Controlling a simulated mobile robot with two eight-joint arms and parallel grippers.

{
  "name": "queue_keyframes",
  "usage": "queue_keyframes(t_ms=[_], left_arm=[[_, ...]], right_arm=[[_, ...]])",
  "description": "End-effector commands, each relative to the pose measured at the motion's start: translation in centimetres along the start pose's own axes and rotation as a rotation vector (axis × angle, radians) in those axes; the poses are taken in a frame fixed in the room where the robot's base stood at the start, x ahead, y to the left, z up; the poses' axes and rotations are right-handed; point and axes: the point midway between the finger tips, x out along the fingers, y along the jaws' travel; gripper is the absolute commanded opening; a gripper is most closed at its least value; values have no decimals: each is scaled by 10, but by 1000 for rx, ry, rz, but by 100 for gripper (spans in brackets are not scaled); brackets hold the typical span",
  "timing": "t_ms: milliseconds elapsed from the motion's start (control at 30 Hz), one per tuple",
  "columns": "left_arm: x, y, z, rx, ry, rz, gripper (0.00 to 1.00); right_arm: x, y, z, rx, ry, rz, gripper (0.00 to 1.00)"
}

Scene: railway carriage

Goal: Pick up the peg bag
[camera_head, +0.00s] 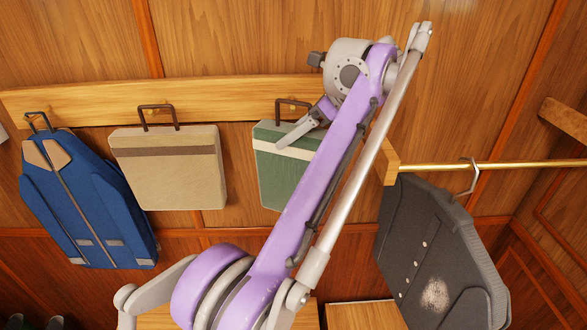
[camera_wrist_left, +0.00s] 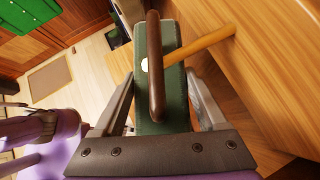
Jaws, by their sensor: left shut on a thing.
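The green bag (camera_head: 279,178), with a pale band and a dark brown handle, hangs on the wooden peg rail (camera_head: 225,97) in the head view. My purple arm hides its right part. My left gripper (camera_head: 297,130) is at the top of this bag. In the left wrist view its two fingers (camera_wrist_left: 162,85) lie on either side of the bag's green top (camera_wrist_left: 173,62), shut on it. The brown handle (camera_wrist_left: 155,70) arches between the fingers, and a wooden peg (camera_wrist_left: 205,43) passes at the handle. My right gripper is not in view.
A beige bag (camera_head: 180,178) and a blue jacket (camera_head: 85,200) hang on the same rail to the left. A dark grey coat (camera_head: 435,250) hangs from a brass rod (camera_head: 520,164) at the right. The panelled wall is close behind the bags.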

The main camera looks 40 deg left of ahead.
Motion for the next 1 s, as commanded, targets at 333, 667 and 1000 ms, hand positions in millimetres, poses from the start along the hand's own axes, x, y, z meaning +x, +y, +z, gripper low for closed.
queue_keyframes(t_ms=[333,667,1000], left_arm=[[-7,1,8,-2,0,3,0],[-26,61,-11,6,-1,1,0],[-51,140,-35,4,0,-2,0]], right_arm=[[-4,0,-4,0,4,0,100],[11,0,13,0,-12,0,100],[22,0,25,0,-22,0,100]])
